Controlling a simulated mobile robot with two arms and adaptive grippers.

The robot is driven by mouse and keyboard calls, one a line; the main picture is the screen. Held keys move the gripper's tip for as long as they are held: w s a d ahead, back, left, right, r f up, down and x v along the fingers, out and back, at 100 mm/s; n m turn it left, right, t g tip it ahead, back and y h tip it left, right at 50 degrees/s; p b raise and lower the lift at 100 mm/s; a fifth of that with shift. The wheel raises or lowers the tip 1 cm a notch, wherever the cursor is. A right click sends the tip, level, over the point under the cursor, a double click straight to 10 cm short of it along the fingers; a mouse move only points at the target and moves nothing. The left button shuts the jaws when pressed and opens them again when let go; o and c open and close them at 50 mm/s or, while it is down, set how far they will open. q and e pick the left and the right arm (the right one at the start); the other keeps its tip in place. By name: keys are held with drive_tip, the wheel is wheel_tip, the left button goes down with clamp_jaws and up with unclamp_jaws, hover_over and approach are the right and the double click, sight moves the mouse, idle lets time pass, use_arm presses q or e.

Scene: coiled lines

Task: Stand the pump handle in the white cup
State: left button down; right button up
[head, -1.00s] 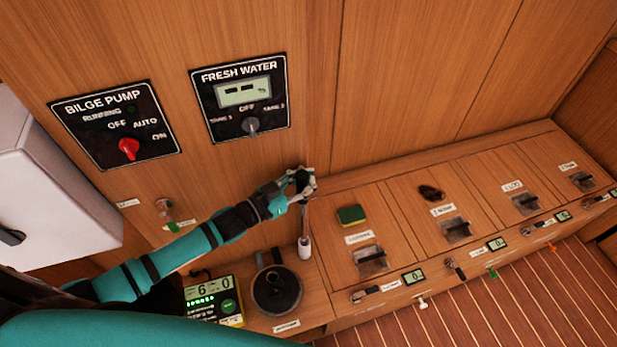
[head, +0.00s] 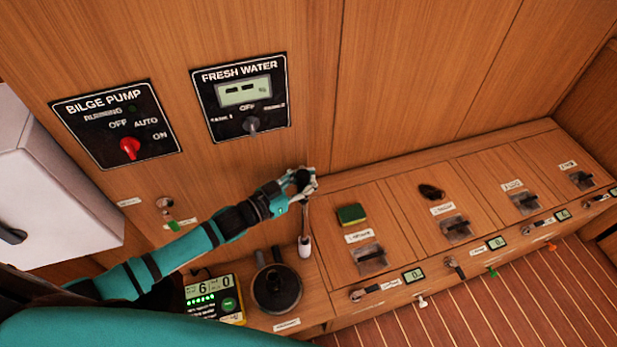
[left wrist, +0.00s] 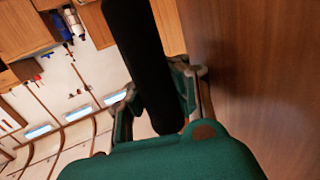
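The pump handle has a black grip (left wrist: 145,65) and a thin pale shaft (head: 305,220). My left gripper (head: 302,182) is around the black grip, near the wood wall. In the left wrist view its fingers (left wrist: 157,98) touch the grip on both sides. The shaft hangs down nearly upright to the small white cup (head: 304,248). Its lower end meets the cup's mouth; how deep it sits inside I cannot tell. The cup is at the back right of the lower counter, beside the lockers. My right gripper is not in view.
A round black item (head: 277,289) stands close in front of the cup, beside a lit display box (head: 213,300). A green sponge (head: 351,214) and a dark coil (head: 431,191) lie on the locker tops. Panels with knobs hang on the wall behind.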

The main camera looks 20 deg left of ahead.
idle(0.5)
use_arm(q)
drive_tip(key=shift+f, duration=0.4)
drive_tip(key=shift+f+b, duration=2.15)
drive_tip(key=shift+f, duration=0.35)
drive_tip(key=c, duration=2)
unclamp_jaws()
drive_tip(key=o, duration=0.8)
drive_tip(key=shift+c, duration=0.2)
drive_tip(key=shift+o, duration=0.3)
drive_tip(key=o, duration=0.4)
drive_tip(key=shift+c, duration=0.2)
